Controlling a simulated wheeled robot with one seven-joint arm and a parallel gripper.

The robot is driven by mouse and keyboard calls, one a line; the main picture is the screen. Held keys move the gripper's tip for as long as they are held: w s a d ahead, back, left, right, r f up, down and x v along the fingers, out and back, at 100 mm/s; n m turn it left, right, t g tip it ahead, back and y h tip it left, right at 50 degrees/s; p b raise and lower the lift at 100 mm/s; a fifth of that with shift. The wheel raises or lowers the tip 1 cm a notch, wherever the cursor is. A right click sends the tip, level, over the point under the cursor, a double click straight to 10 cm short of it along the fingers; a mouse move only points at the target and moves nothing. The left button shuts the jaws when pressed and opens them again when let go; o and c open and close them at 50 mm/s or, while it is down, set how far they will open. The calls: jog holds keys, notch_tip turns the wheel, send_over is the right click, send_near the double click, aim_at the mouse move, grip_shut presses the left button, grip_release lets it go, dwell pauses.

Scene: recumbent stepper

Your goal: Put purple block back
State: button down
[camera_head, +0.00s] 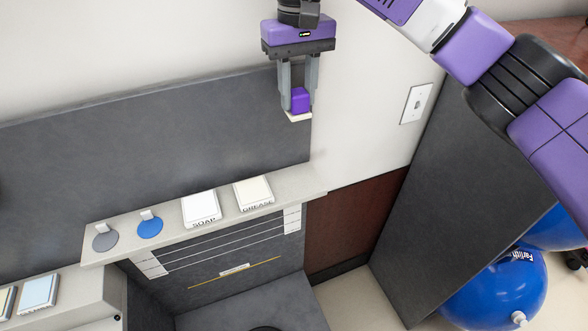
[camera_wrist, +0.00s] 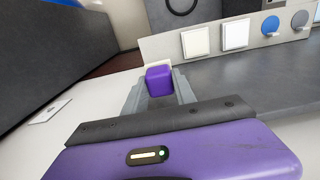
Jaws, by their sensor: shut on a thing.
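The purple block (camera_head: 300,99) is held between the fingers of my gripper (camera_head: 298,108) in the head view. My gripper points down and is shut on the block, in front of the grey panel and well above the pale shelf (camera_head: 290,200). In the wrist view the purple block (camera_wrist: 159,80) sits at the fingertips of my gripper (camera_wrist: 158,88). A pale edge shows just below the block in the head view; I cannot tell what it is.
The shelf bears a grey disc (camera_head: 105,237), a blue disc (camera_head: 150,227), a SOAP card (camera_head: 202,208) and a GREASE card (camera_head: 254,192). A dark cabinet (camera_head: 420,200) stands at right, by blue balls (camera_head: 497,288). A light switch (camera_head: 416,103) is on the wall.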

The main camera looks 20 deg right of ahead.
notch_tip(320, 180, down, 20)
jog(key=shift+r+p, duration=0.2)
jog(key=shift+p, duration=0.6)
jog(key=c, duration=1)
grip_release()
notch_tip(320, 180, up, 12)
jog(key=shift+r+b, duration=0.1)
jog(key=shift+b, duration=0.55)
